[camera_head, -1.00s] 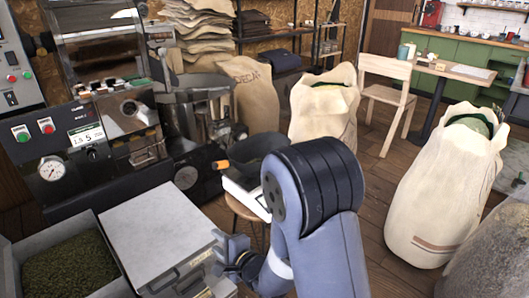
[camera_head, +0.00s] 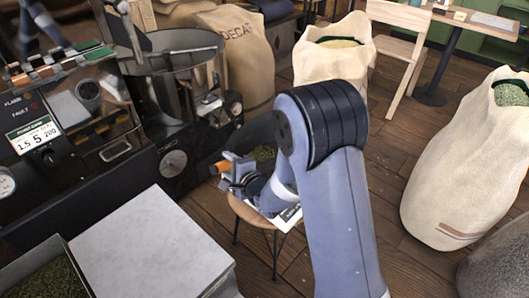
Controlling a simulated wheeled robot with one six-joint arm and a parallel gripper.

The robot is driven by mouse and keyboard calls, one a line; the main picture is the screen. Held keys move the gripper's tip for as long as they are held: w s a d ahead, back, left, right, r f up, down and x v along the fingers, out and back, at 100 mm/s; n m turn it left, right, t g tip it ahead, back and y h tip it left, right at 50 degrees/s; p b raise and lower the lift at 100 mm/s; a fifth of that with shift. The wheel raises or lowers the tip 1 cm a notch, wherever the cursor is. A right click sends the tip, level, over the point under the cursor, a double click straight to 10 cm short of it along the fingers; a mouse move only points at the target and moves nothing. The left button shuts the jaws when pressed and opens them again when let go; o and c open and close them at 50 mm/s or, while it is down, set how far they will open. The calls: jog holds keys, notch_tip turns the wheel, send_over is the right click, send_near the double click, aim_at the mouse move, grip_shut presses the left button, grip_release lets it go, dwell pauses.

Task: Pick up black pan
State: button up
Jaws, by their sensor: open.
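The black pan (camera_head: 257,134) sits on a white scale (camera_head: 289,217) on a round wooden stool (camera_head: 252,213). Greenish beans (camera_head: 264,156) show inside the pan. Its orange handle end (camera_head: 219,168) points left. My gripper (camera_head: 230,168) is open, right at the handle; the fingers overlap it in the picture. I cannot tell whether they touch it. My arm hides the right side of the pan and part of the scale.
The black roaster (camera_head: 70,210) stands close on the left, with a pale box top (camera_head: 150,248) in front of it. Burlap sacks stand behind (camera_head: 325,70) and at right (camera_head: 460,165). Wooden floor (camera_head: 400,265) is clear between the stool and the right sack.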

jog(key=x, duration=0.3)
jog(key=shift+w, duration=0.2)
grip_shut()
dwell(0.4)
